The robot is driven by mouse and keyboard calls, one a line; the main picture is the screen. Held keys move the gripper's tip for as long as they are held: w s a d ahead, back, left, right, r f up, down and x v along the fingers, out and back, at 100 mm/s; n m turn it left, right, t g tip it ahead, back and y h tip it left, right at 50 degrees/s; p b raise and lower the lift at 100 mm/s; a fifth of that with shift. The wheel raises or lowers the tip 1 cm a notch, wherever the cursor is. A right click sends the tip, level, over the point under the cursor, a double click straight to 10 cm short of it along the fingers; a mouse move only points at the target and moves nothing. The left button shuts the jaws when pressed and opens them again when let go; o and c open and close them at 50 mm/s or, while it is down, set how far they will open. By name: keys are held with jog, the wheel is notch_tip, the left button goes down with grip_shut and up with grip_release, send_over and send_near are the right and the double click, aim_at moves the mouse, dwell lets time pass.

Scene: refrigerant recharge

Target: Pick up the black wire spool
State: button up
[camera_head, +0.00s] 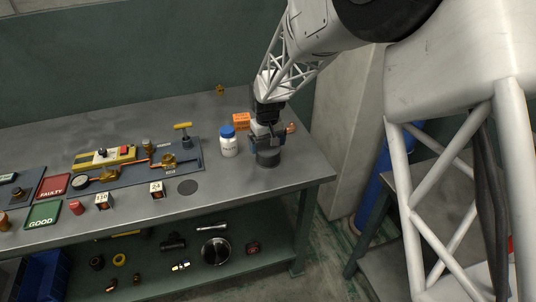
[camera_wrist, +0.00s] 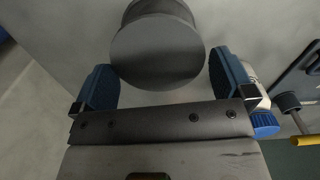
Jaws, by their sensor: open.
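The black wire spool (camera_head: 268,157) stands upright on the workbench near its right end. In the wrist view the spool (camera_wrist: 158,52) fills the upper middle, with its round flat top facing the camera. My gripper (camera_head: 267,141) is just above and around the spool's back side in the head view. In the wrist view my gripper (camera_wrist: 161,85) is open, one blue fingertip on each side of the spool. A gap shows at the right finger; the left fingertip looks very close to the spool's edge, and I cannot tell if it touches.
A white bottle with a blue cap (camera_head: 228,142) stands close left of my gripper. An orange box (camera_head: 241,121) is behind it. A gauge and valve assembly (camera_head: 135,165) lies further left. The bench's (camera_head: 312,172) front right corner is clear.

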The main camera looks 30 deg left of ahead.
jog(key=shift+d+f, duration=0.1)
jog(key=shift+f, duration=2.5)
jog(key=c, duration=0.9)
